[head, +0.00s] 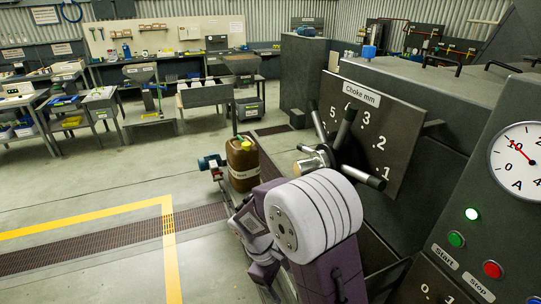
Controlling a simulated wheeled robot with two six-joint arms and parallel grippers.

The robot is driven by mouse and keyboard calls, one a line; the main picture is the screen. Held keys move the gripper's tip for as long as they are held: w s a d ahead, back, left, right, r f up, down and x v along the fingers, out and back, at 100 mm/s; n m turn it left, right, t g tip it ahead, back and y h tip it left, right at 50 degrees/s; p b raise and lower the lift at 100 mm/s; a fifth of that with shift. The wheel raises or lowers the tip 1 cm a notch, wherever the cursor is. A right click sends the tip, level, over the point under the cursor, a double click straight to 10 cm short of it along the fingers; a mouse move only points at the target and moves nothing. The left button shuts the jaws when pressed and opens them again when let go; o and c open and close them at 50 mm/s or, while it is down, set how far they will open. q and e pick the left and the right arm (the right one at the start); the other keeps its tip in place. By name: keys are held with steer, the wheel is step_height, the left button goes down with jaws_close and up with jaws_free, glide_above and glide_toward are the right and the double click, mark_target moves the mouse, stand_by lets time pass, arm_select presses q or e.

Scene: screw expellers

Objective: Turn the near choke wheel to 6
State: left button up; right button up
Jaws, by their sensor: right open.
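The near choke wheel (345,127) stands out from a dark panel at the right, with several dark bar handles around a metal hub (317,158). Behind it is the dial plate (405,130) marked "Choke mm". The numbers 5, 3, 2 and 1 show; 6 cannot be seen, and I cannot tell what the wheel is set at. My right arm's white joint hides the area below the hub. My right gripper (249,222) is at the arm's left side, open, its fingertips hard to make out, apart from the handles. My left gripper is out of view.
A brown jug (243,165) stands on the floor left of the wheel. A control panel (455,205) with start and stop buttons and a gauge (518,160) is at the right. Workbenches line the back wall. The floor at the left, with a yellow line (90,219), is clear.

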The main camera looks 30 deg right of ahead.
steer(key=w+d+r+n+h+p, duration=0.2)
steer(key=w+d+r+n+h, duration=0.2)
steer(key=w+d+r+n, duration=0.15)
steer(key=n+h+p, duration=0.5)
steer(key=h, duration=0.6)
glide_toward(297, 171)
steer(key=d, duration=0.4)
steer(key=d+p, duration=0.1)
steer(key=d, duration=0.1)
steer(key=d+p, duration=0.1)
steer(key=d, duration=0.2)
steer(key=s+d+p, duration=0.1)
steer(key=d, duration=0.1)
steer(key=shift+d+r, duration=0.35)
steer(key=shift+d+f, duration=0.1)
steer(key=shift+d, duration=0.4)
steer(key=shift+a, duration=0.1)
steer(key=c, duration=0.3)
jaws_close()
